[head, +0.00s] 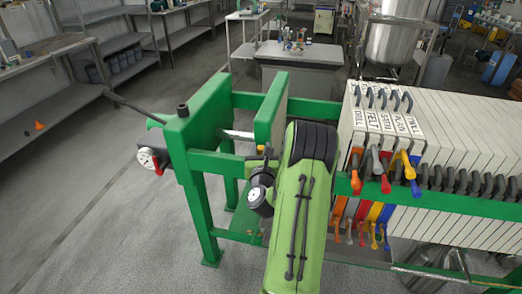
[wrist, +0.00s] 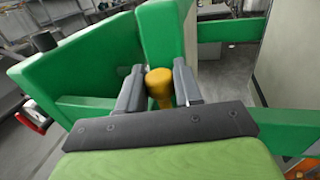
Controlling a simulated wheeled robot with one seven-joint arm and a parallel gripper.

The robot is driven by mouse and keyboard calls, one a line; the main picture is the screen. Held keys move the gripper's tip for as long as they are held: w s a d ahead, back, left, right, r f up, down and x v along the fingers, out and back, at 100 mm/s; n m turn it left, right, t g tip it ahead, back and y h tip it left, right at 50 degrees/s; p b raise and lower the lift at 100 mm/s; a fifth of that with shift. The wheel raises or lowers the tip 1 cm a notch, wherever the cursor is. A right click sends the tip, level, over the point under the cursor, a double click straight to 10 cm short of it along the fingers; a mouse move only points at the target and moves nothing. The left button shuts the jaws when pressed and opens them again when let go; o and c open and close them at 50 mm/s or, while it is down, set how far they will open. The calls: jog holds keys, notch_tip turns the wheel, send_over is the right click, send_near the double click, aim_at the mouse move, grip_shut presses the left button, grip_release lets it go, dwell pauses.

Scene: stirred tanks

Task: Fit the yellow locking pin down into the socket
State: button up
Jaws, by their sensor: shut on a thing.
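The yellow locking pin (wrist: 160,78) is between the two grey fingers of my gripper (wrist: 159,70) in the wrist view. Its wide rounded head shows, with a narrower part below that runs out of sight behind the gripper's dark edge. My gripper is shut on it. In the head view my gripper (head: 262,157) is mostly hidden by my own light green arm, and only a small bit of yellow shows beside the green upright plate. The socket cannot be made out in either view.
Green frame plates (head: 270,112) stand close to my gripper, with a metal rod (head: 238,135) between them. A gauge (head: 147,158) sits at the left. White filter plates (head: 440,135) with coloured taps stand at the right. Open floor (head: 110,215) lies at the left.

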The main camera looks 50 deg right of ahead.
jog(key=shift+f+b, duration=1.2)
jog(key=shift+f, duration=0.15)
jog(key=o, duration=1.1)
jog(key=shift+f, duration=0.1)
